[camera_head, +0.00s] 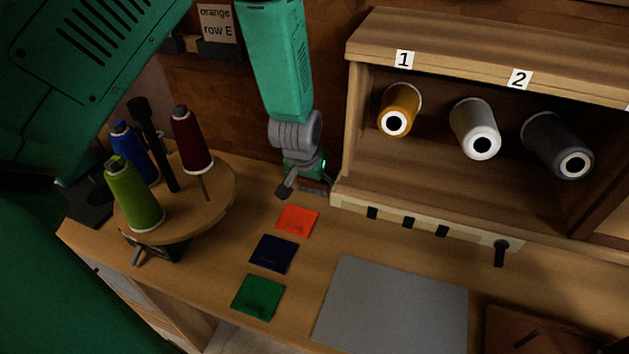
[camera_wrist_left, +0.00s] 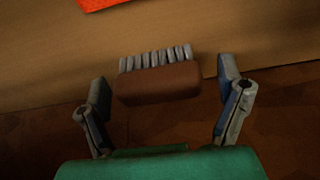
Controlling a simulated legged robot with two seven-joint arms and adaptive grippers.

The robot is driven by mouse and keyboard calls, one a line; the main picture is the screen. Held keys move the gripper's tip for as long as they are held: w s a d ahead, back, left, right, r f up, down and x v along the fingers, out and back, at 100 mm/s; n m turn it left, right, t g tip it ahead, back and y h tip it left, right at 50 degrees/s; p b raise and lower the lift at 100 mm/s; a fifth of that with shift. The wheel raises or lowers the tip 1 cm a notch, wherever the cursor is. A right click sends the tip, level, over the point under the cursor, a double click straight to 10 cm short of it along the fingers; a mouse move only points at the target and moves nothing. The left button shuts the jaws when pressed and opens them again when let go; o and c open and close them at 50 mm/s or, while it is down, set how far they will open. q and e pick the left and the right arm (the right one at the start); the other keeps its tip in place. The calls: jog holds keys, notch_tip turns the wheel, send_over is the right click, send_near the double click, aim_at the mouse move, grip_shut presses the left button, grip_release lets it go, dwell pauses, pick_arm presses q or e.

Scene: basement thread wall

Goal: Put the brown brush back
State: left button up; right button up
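The brown brush (camera_wrist_left: 158,84) has a brown block back and grey bristles. In the left wrist view it lies between the spread fingers of my left gripper (camera_wrist_left: 165,88), with a gap on each side. In the head view my left gripper (camera_head: 302,187) is low at the back of the bench, left of the thread cabinet. There only the grey bristles of the brush (camera_head: 314,189) show, and the gripper hides most of the rest. I cannot tell exactly what supports the brush. My right gripper is not in view.
The wooden cabinet (camera_head: 350,110) with numbered spools stands close right of the gripper. An orange swatch (camera_head: 298,220) lies just in front, then navy and green ones. A round spool stand (camera_head: 215,205) is at left. A grey mat (camera_head: 395,310) lies bare in front.

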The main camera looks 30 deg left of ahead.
pick_arm(q)
jog(key=shift+a, duration=0.1)
jog(key=shift+r, duration=0.35)
jog(key=p+v, duration=0.2)
jog(key=v, duration=0.9)
jog(key=shift+s+r, duration=0.25)
